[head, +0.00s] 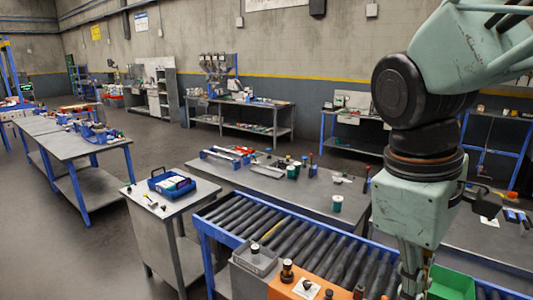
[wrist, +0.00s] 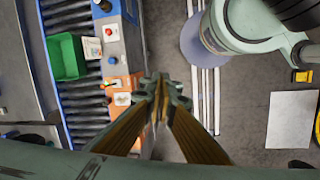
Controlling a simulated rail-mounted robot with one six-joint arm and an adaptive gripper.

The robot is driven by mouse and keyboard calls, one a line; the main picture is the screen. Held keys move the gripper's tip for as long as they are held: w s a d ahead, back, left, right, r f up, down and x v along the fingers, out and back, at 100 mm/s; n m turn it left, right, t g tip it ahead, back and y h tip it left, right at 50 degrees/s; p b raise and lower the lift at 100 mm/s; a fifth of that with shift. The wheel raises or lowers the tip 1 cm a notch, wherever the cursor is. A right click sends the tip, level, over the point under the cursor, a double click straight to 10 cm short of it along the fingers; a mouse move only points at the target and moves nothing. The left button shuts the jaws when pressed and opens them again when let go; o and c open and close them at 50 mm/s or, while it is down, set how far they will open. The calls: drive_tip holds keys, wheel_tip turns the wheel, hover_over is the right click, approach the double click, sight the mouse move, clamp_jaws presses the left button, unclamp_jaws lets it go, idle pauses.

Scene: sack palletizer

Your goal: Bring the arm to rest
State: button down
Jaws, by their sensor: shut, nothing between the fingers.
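My gripper (wrist: 160,98) shows in the wrist view, pointing down with its two fingers together and nothing between them. In that view it hangs over the floor, just right of the orange control panel beside the roller conveyor. In the head view my arm fills the right side, with its upper link raised and the wrist hanging down. The fingertips are out of the head view.
A roller conveyor (head: 285,228) with a blue frame runs below the arm. An orange control panel (head: 312,288) and a green bin (head: 452,283) stand near it. A grey cart (head: 150,204) holds a blue tray (head: 171,182). Open floor lies at left.

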drive_tip(key=s+a+r+m+t+y+b, duration=0.2)
drive_tip(key=s+a+m+t, duration=0.1)
drive_tip(key=s+m, duration=0.4)
drive_tip(key=shift+s+r+m+t, duration=0.25)
drive_tip(key=shift+s+m+t, duration=0.15)
drive_tip(key=shift+m+t, duration=0.1)
idle(1.5)
